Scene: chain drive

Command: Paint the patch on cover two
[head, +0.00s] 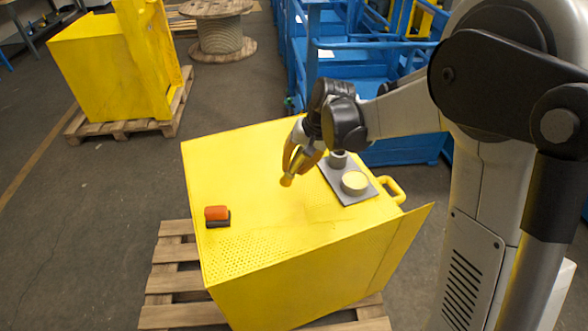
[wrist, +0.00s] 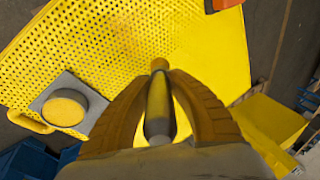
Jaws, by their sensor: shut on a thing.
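A yellow cover (head: 240,170) with a flat top and a perforated area stands on a pallet; its perforated surface fills much of the wrist view (wrist: 110,45). My gripper (head: 293,170) is above the middle of this top, shut on a brush with a grey handle (wrist: 158,110) and an orange-tan tip (head: 286,181). The tip points down; I cannot tell whether it touches the surface. A faint squarish patch (head: 322,212) shows right of the tip. A grey tray (head: 362,196) holds a round pot of yellow paint (head: 354,182) and a grey cup (head: 338,159). No cover number is readable.
An orange and black block (head: 217,214) lies on the cover's left side. A yellow handle (head: 394,188) sticks out at right. Another yellow housing (head: 95,65) stands on a pallet at back left. Blue carts (head: 400,150) stand behind. Floor at left is clear.

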